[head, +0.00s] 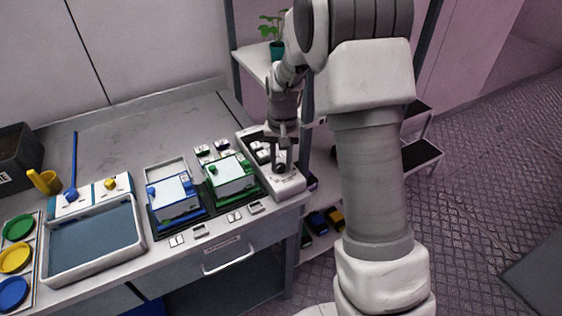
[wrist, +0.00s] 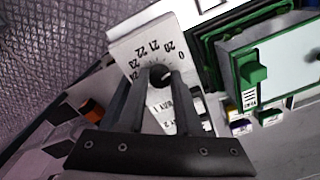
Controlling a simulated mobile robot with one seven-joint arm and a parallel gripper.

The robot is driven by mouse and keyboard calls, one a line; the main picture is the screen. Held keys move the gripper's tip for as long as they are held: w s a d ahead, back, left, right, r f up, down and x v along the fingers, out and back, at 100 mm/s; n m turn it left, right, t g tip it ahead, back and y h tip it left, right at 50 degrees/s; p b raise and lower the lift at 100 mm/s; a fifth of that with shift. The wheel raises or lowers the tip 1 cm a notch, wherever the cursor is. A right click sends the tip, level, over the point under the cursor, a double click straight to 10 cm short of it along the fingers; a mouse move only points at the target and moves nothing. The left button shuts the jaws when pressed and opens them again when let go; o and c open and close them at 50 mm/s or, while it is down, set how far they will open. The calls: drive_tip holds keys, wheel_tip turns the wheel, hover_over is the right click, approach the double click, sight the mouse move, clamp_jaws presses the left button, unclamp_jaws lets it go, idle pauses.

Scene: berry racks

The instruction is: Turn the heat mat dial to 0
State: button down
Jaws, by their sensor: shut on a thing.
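The heat mat dial is a dark round knob (wrist: 161,75) on a pale control panel (wrist: 125,48). Numbers from about 20 to 24 run around it, with what looks like a 0 beside the 20. My gripper (wrist: 160,84) is shut on the knob, one finger on each side. A light pointer line shows on the knob, but I cannot tell exactly which number it points to. In the head view my gripper (head: 281,164) reaches down to the front end of the white control unit (head: 289,186) at the table's right edge. The fingers partly hide the knob there.
A green-lidded box (head: 231,174) stands just left of the control unit, and a blue one (head: 177,196) beyond it. Small labelled pieces lie around them. A blue-grey tray (head: 95,240) is farther left. A shelf with a potted plant (head: 277,48) stands behind.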

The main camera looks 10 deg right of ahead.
sight(282, 166)
drive_tip(key=c, duration=0.6)
unclamp_jaws()
drive_tip(key=shift+r, duration=0.1)
wheel_tip(282, 166, up, 17)
drive_tip(key=p, duration=0.1)
drive_tip(key=shift+d, duration=0.15)
drive_tip(key=shift+s+r, duration=0.1)
drive_tip(key=shift+r, duration=0.05)
